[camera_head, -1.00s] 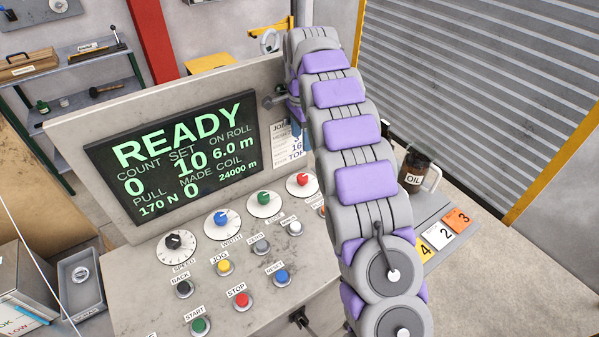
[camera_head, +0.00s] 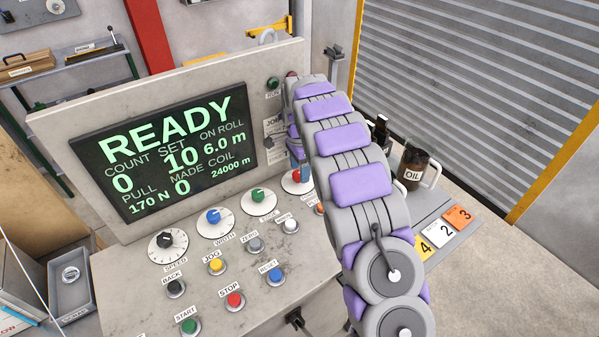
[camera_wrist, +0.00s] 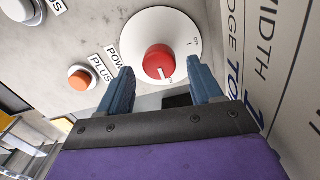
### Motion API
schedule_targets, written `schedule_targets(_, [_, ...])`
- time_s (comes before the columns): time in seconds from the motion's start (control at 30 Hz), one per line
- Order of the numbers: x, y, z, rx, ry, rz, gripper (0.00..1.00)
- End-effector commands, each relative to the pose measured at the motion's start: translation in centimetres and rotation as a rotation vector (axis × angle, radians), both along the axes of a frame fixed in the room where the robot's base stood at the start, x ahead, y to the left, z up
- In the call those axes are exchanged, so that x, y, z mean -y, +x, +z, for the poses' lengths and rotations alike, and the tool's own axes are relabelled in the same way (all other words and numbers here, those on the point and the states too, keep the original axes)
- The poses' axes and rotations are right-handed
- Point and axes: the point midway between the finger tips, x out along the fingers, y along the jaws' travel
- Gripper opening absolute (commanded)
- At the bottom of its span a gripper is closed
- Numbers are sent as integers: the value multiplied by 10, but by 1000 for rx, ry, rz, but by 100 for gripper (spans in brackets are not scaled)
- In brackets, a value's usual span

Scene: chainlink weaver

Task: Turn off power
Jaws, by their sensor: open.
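The red power knob (camera_wrist: 159,62) sits on a round white dial in the wrist view, with a printed scale mark and a partly readable power label beside it. My gripper (camera_wrist: 158,80) is open, its two blue-grey fingers either side of the knob's near edge in the picture. I cannot tell whether they touch it. In the head view the red knob (camera_head: 297,175) shows at the right end of the dial row, partly covered by my arm. The screen (camera_head: 170,150) reads READY, count 0, set 10.
An orange button (camera_wrist: 80,77) lies left of the dial. Black, blue and green knobs (camera_head: 257,195) line the panel, with several push buttons in front, including the red STOP button (camera_head: 235,299). An oil can (camera_head: 413,166) stands right of my arm.

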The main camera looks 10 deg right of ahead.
Motion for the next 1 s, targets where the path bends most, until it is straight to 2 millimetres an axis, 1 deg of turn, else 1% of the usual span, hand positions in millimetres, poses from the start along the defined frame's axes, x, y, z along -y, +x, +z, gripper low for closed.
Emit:
schedule_targets(0.03, [-1, 0, -5, -1, -1, 1, 65])
schedule_targets(0.13, [-2, 0, -9, 1, -2, 1, 65])
schedule_targets(0.43, [-1, 0, -9, 1, -1, 1, 64])
schedule_targets(0.63, [1, 0, -9, 1, 1, 1, 45])
schedule_targets(1.0, [-1, 0, -10, 0, -1, 1, 10])
